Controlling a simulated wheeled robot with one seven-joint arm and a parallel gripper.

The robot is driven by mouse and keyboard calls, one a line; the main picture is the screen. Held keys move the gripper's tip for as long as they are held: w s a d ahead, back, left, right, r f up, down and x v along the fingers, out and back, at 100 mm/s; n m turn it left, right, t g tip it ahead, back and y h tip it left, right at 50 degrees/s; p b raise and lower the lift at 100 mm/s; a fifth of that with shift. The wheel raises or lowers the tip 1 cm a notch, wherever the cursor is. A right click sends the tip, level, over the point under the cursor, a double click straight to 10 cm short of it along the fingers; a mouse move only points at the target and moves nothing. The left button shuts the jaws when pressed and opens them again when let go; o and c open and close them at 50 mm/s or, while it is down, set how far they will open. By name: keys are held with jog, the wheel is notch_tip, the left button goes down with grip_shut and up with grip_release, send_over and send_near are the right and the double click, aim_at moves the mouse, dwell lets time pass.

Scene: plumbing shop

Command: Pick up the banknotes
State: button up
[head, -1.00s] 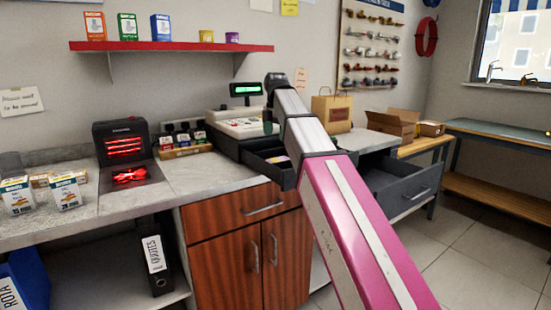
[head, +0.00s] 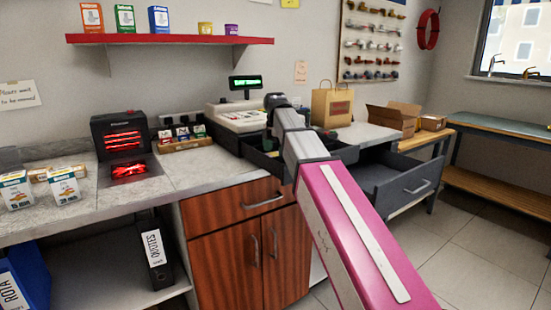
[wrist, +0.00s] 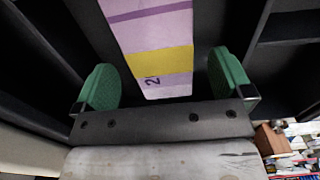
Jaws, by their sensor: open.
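The banknotes (wrist: 155,30) show in the wrist view as a purple and white strip with a yellow band, lying in a dark compartment of the cash drawer (wrist: 75,35). My gripper (wrist: 162,78) is open, its two green pads on either side of the near end of the notes. Nothing is held. I cannot tell how far above the notes the pads are. In the head view the open drawer (head: 262,163) sits under the cash register (head: 238,117). My arm hides the banknotes and most of my gripper there.
A brown paper bag (head: 331,106) and an open cardboard box (head: 391,119) stand right of the register. Left of it are a small product rack (head: 182,140) and a red-lit scanner (head: 122,145). A grey drawer (head: 402,185) stands open below the counter.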

jog(key=shift+f, duration=0.75)
jog(key=c, duration=1)
jog(key=shift+r, duration=0.1)
jog(key=shift+c, duration=0.2)
